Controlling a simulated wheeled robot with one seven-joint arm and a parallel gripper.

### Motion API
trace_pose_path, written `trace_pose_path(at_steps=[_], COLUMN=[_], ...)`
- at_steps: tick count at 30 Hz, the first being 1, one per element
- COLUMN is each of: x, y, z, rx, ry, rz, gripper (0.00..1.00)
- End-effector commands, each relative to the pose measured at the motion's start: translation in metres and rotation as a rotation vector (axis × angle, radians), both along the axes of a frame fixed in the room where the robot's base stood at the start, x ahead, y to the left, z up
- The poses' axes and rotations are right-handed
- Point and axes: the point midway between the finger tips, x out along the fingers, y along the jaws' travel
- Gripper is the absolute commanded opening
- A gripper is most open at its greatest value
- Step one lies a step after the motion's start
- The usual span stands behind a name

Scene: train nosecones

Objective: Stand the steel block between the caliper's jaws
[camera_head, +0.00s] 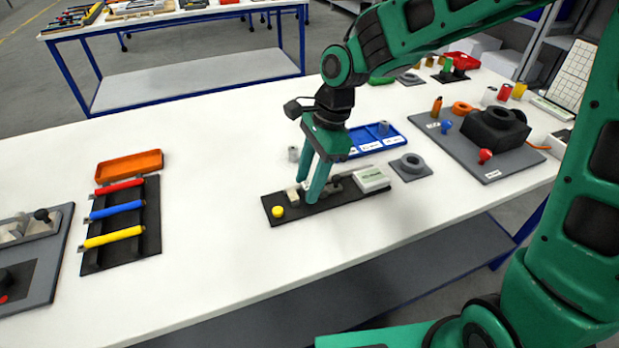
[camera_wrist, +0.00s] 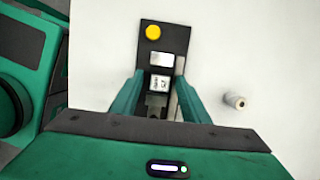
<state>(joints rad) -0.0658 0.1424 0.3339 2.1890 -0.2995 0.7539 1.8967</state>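The caliper lies on a black board (camera_head: 328,205), its pale display box (camera_head: 372,179) at the right end. Its dark jaws (camera_wrist: 156,104) show below the fingertips in the wrist view. A small pale block with dark marks (camera_wrist: 160,83), apparently the steel block, lies between my fingers in the wrist view. My gripper (camera_head: 309,194) is low over the board with its fingers apart; it also shows in the wrist view (camera_wrist: 160,76). Slim gaps seem to separate the fingers from the block. Another plain pale piece (camera_wrist: 161,58) lies beside it, towards the yellow button (camera_wrist: 153,32).
A small grey cylinder (camera_head: 293,154) stands just behind the board. A blue tray (camera_head: 372,139) and a ring on a grey plate (camera_head: 410,163) are close by. A rack of coloured rods (camera_head: 120,224) is at the left, with clear table between.

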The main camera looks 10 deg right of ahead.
Motion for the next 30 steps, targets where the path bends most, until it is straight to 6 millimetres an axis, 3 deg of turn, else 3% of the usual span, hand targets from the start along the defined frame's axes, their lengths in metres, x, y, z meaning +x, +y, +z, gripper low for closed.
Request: trace_pose_path(at_steps=[10, 21, 30], x=[0.002, 0.008, 0.010], y=[-0.003, -0.021, -0.031], z=[0.012, 0.079, 0.114], rx=[0.002, 0.001, 0.001], ry=[-0.002, -0.004, -0.001], rz=[-0.002, -0.002, -0.002], gripper=[0.42, 0.42, 0.42])
